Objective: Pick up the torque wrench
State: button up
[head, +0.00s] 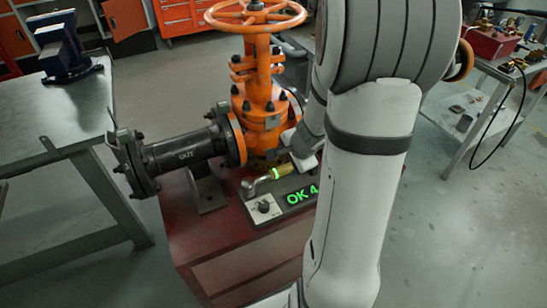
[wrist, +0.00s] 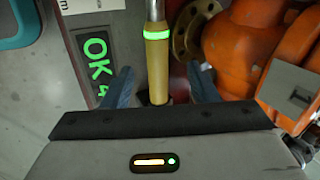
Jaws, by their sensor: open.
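The torque wrench shows in the wrist view as a yellow handle (wrist: 157,65) with a glowing green ring and a metal shaft running up out of the frame. In the head view its yellow handle (head: 281,171) and bent metal end lie beside the valve on the red cabinet top. My gripper (wrist: 162,88) is open in the wrist view, with one blue-grey finger on each side of the handle and visible gaps. In the head view my arm partly hides the gripper.
The orange gate valve (head: 262,110) with its handwheel and black "OUT" pipe (head: 180,153) stands close by. A panel with green "OK 4" text (head: 303,194) and a knob is in front of the wrench. A steel bench (head: 60,105) with a blue vise (head: 62,50) is left.

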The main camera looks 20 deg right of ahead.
aim_at(286, 169)
jog(key=shift+m, duration=0.3)
jog(key=b+x, duration=0.1)
jog(key=x, duration=0.1)
jog(key=b+x, duration=0.1)
jog(key=x, duration=0.2)
jog(key=b+x, duration=0.1)
jog(key=x, duration=0.1)
jog(key=shift+s+d+f+b, duration=0.15)
jog(key=shift+d+f+b, duration=0.2)
jog(key=shift+f, duration=0.15)
jog(key=shift+w+f, duration=0.3)
jog(key=shift+f, duration=0.05)
jog(key=shift+c, duration=0.3)
grip_shut()
jog(key=shift+r, duration=0.1)
